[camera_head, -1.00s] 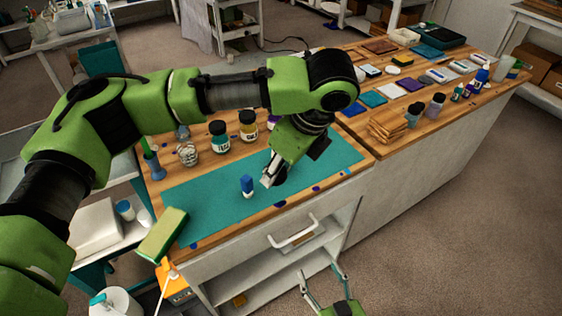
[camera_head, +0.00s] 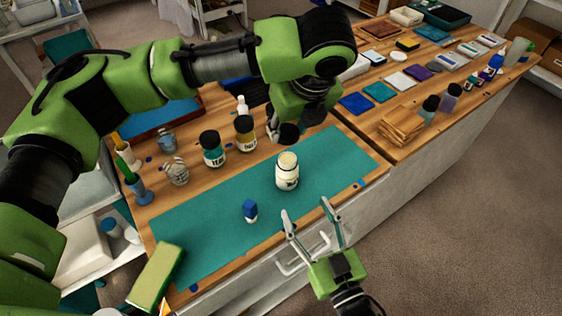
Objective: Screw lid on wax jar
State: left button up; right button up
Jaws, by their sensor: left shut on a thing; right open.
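Two dark-lidded jars (camera_head: 212,149) (camera_head: 245,133) stand behind the mat. A green sponge-like block (camera_head: 157,277) is at the front left corner. The mat's right part is clear.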

aim_at(291, 180)
pick_arm(q)
jog(key=shift+s+d+r, duration=0.15)
jog(key=shift+s+d, duration=0.05)
jog(key=shift+s, duration=0.3)
pick_arm(e)
jog(key=shift+s+d+r, duration=0.15)
jog(key=shift+s+d, duration=0.05)
jog(key=shift+s, duration=0.2)
pick_arm(q)
jog(key=shift+w, duration=0.1)
pick_arm(e)
jog(key=shift+w+a, duration=0.2)
jog(key=shift+w, duration=0.3)
jog(key=x, duration=1.1)
jog(key=shift+w, duration=0.1)
pick_arm(q)
jog(key=shift+a, duration=0.1)
pick_arm(e)
grip_shut()
pick_arm(q)
jog(key=shift+f, duration=2.55)
